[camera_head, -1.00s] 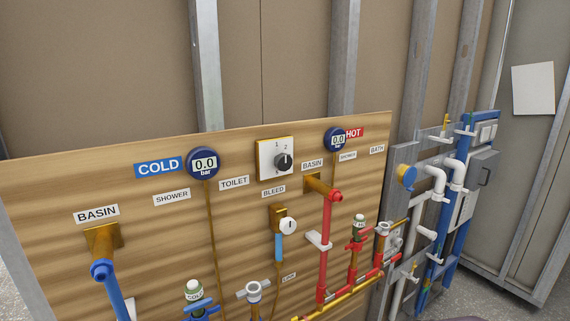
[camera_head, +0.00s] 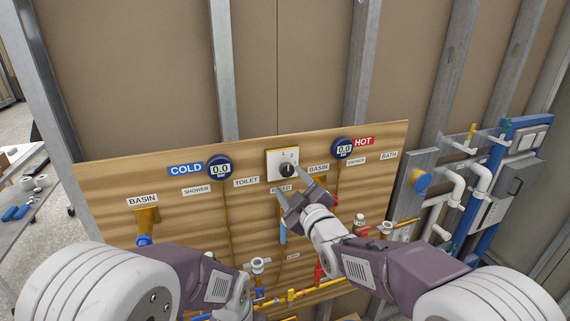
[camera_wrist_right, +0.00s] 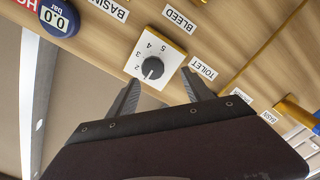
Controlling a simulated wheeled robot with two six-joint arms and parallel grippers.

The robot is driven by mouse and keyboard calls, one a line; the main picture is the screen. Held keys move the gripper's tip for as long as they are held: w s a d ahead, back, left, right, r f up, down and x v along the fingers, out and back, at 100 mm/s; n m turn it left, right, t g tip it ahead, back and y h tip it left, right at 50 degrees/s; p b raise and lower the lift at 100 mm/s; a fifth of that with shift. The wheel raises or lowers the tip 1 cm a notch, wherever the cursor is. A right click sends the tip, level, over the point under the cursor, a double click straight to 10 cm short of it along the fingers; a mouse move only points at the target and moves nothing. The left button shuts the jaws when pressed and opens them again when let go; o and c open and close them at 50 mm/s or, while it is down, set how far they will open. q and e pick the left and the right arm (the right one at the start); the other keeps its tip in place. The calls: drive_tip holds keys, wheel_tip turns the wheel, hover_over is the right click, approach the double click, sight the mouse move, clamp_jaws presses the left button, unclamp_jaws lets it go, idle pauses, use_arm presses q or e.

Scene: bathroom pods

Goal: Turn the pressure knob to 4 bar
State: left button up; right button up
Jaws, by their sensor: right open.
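The pressure knob (camera_head: 287,171) is a dark round knob on a white square plate (camera_head: 271,158) on the wooden panel. In the right wrist view, upside down, the knob (camera_wrist_right: 152,68) shows with numbers 2 to 5 around it; its pale mark points to the lower left, away from the 4. My right gripper (camera_head: 288,178) is open and empty, just in front of and below the plate. In the wrist view its fingertips (camera_wrist_right: 160,77) lie on either side of the knob, apart from it.
Blue-rimmed gauges on the panel, cold (camera_head: 220,168) and hot (camera_head: 344,148), both read 0.0 bar. A bleed valve, pipes and taps (camera_head: 258,265) stick out below. White and blue pipework (camera_head: 470,190) stands at right, a grey table (camera_head: 25,190) at far left.

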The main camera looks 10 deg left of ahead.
sight(288, 171)
drive_tip(key=w+p, duration=0.1)
drive_tip(key=w+r+p, duration=0.1)
drive_tip(key=w, duration=0.1)
drive_tip(key=shift+d, duration=0.1)
drive_tip(key=x, duration=0.1)
drive_tip(key=p+x, duration=0.1)
drive_tip(key=x, duration=0.2)
drive_tip(key=shift+s+a+f+p, duration=0.25)
drive_tip(key=shift+a+p, duration=0.05)
drive_tip(key=shift+p, duration=0.1)
drive_tip(key=shift+w+a+f, duration=0.1)
drive_tip(key=shift+w+a, duration=0.05)
drive_tip(key=shift+a, duration=0.15)
drive_tip(key=shift+d, duration=0.5)
drive_tip(key=c, duration=0.8)
use_arm(q)
drive_tip(key=r, duration=0.2)
drive_tip(key=d+r, duration=0.1)
drive_tip(key=r, duration=0.1)
drive_tip(key=shift+s+d+r, duration=0.15)
drive_tip(key=shift+d+r, duration=0.05)
drive_tip(key=shift+r, duration=0.15)
use_arm(e)
drive_tip(key=shift+a, duration=0.1)
clamp_jaws()
